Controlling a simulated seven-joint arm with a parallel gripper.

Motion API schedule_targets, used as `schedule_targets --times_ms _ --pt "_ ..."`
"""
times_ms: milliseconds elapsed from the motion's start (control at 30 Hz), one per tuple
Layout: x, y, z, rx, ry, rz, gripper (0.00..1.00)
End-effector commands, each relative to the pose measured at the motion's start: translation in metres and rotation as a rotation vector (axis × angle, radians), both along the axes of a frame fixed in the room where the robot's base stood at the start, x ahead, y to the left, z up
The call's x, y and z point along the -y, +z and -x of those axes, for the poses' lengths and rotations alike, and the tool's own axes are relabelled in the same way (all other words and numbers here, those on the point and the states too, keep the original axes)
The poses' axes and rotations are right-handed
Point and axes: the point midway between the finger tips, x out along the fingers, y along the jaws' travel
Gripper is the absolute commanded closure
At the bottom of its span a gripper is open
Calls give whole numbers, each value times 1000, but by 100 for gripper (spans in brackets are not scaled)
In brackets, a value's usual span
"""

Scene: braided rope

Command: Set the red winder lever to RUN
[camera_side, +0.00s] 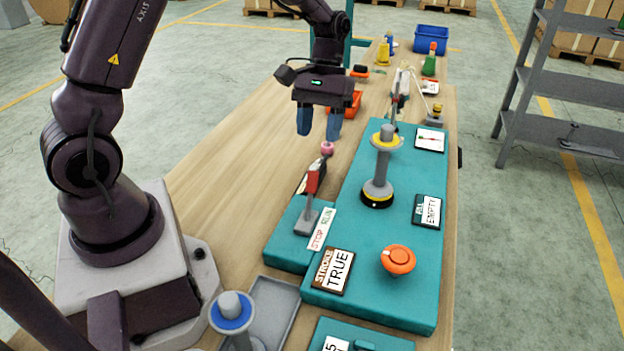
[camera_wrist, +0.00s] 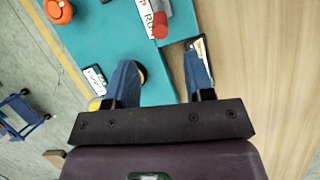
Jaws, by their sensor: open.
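The red winder lever (camera_side: 315,180) stands on the low teal block, with a pink-red knob (camera_side: 327,148) on top. It leans slightly toward the far side; I cannot tell exactly which setting it is at. A white label (camera_side: 321,228) beside its base reads STOP at the near end and RUN at the far end. My gripper (camera_side: 319,128) is open and empty, above and beyond the knob, not touching it. In the wrist view the lever's red end (camera_wrist: 160,26) shows beside the label (camera_wrist: 146,14), ahead of and between the open blue fingers (camera_wrist: 162,78).
A spool post with yellow flange (camera_side: 386,138) stands right of the lever. An orange knob (camera_side: 398,259), a sign reading TRUE (camera_side: 336,271) and an EMPTY sign (camera_side: 428,211) are on the teal panel. An orange bin (camera_side: 350,103) sits behind my gripper. Bare wood lies left.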

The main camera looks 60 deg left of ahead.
Motion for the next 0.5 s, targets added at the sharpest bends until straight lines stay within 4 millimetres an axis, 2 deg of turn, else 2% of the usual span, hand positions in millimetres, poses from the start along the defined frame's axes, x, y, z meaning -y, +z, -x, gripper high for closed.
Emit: schedule_targets --times_ms 300,500 --pt "19 -62 19 -5 -2 2 52" --pt "27 -86 26 -2 -2 1 52"
